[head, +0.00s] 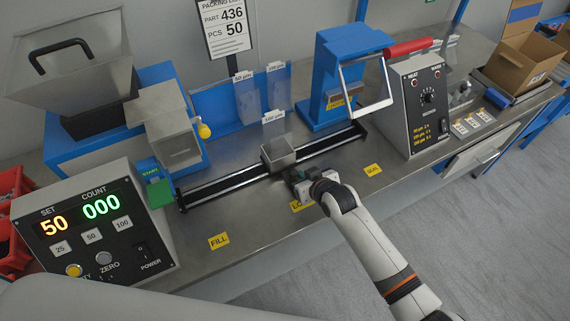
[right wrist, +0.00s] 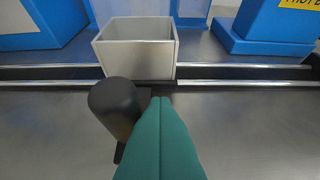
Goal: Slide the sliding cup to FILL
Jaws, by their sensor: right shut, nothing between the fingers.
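The sliding cup (head: 279,154) is an open grey box on the dark twin-rail track (head: 330,146), about midway along it, above the partly hidden yellow LOAD label (head: 300,207). The yellow FILL label (head: 219,241) is at the left on the bench front. My right gripper (head: 292,174) is in front of the cup. In the right wrist view its green fingers (right wrist: 160,102) are shut together and empty, just right of a black knob (right wrist: 117,104) in front of the cup (right wrist: 136,50). Whether they touch the knob I cannot tell. My left gripper is not in view.
A green START block (head: 159,192) stands at the track's left end, below a blue machine with a chute (head: 165,138). A counter box (head: 90,232) shows 50 and 000. A blue press (head: 335,75) stands behind the track. The yellow SEAL label (head: 373,169) is to the right.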

